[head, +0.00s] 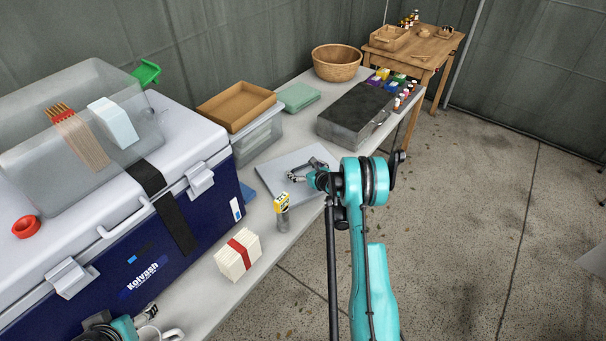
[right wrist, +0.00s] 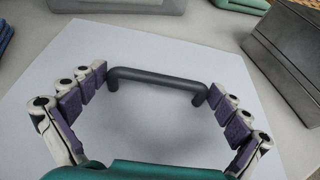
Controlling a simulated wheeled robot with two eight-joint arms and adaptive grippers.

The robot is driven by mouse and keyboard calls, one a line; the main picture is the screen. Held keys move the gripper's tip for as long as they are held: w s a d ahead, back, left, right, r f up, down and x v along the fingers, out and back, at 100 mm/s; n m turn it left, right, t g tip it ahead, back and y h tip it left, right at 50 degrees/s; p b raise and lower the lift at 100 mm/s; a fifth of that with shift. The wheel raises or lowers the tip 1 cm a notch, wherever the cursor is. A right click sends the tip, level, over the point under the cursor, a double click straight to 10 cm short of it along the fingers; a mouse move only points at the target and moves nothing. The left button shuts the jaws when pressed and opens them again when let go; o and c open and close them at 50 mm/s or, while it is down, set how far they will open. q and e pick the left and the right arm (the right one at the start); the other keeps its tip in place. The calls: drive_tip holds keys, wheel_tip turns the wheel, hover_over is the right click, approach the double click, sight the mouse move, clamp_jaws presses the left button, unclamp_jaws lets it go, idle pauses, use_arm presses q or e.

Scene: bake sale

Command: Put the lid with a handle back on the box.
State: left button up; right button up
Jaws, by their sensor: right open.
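The lid (head: 270,172) is a flat, pale grey square plate lying on the table. In the right wrist view the lid (right wrist: 150,42) has a dark bar handle (right wrist: 157,83) standing up from it. My right gripper (head: 302,169) is over the lid in the head view. In the right wrist view the right gripper (right wrist: 158,80) is open, with one finger at each end of the handle; I cannot tell whether they touch it. My left gripper is only partly visible at the bottom left edge. I cannot tell for certain which container is the lid's box.
A dark grey box (head: 350,116) stands behind the lid. A clear container (head: 258,138) with a brown tray (head: 236,104) on top is to its left. A blue cooler (head: 100,262) fills the left. A yellow-topped cylinder (head: 282,213) and banded white stack (head: 238,256) stand in front.

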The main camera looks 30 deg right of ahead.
drive_tip(key=c, duration=1)
drive_tip(key=shift+r, duration=0.15)
